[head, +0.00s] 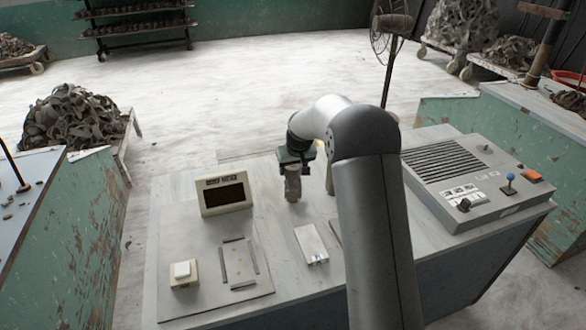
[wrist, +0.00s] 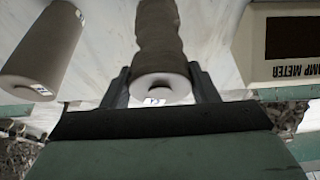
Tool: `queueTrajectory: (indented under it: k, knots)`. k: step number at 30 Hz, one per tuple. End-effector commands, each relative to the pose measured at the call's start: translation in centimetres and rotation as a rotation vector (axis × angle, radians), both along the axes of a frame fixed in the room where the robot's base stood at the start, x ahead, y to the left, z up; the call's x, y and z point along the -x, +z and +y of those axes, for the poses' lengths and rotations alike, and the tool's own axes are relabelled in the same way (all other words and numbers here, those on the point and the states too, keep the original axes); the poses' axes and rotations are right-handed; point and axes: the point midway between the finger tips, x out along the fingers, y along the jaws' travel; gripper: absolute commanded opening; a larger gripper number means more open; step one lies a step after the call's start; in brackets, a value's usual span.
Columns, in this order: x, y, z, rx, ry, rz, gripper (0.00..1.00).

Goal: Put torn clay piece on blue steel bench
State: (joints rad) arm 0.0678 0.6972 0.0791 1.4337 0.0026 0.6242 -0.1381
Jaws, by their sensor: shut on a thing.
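My gripper (head: 293,166) is shut on a grey-brown clay piece (head: 293,188), which hangs upright below it, over or on the pale middle bench (head: 180,222). I cannot tell if its lower end touches the top. In the wrist view the clay piece (wrist: 158,45) is a roughly round, uneven-sided column between the two fingers (wrist: 160,88), with a flat pale end and a small label. A bench with a bluish top (head: 22,220) and peeling green side stands at the far left. Another bluish-topped bench (head: 545,112) stands at the right. I cannot tell which is the blue steel bench.
A smoother clay cylinder (wrist: 45,45) stands beside the held piece, partly behind my arm in the head view. A meter box (head: 224,195), a button box (head: 184,274), a small white box (head: 311,244) and a control console (head: 470,180) occupy the middle bench.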

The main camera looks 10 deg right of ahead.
Motion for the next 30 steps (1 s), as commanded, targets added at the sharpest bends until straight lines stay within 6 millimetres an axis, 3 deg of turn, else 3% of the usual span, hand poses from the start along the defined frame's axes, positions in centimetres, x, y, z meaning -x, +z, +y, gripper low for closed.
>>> queueTrajectory:
  k: [13, 14, 16, 25, 30]
  knots:
    - [-0.1, -1.3, 0.1, 0.000, 0.001, -0.005, 0.00]
    - [0.0, -1.4, 0.1, 0.000, 0.001, -0.002, 0.57]
    - [0.0, -1.3, 0.1, 0.000, 0.001, -0.002, 0.76]
    - [0.0, -1.1, 0.1, 0.000, 0.001, -0.002, 0.76]
    - [0.5, 0.4, 0.0, 0.001, 0.001, -0.005, 0.76]
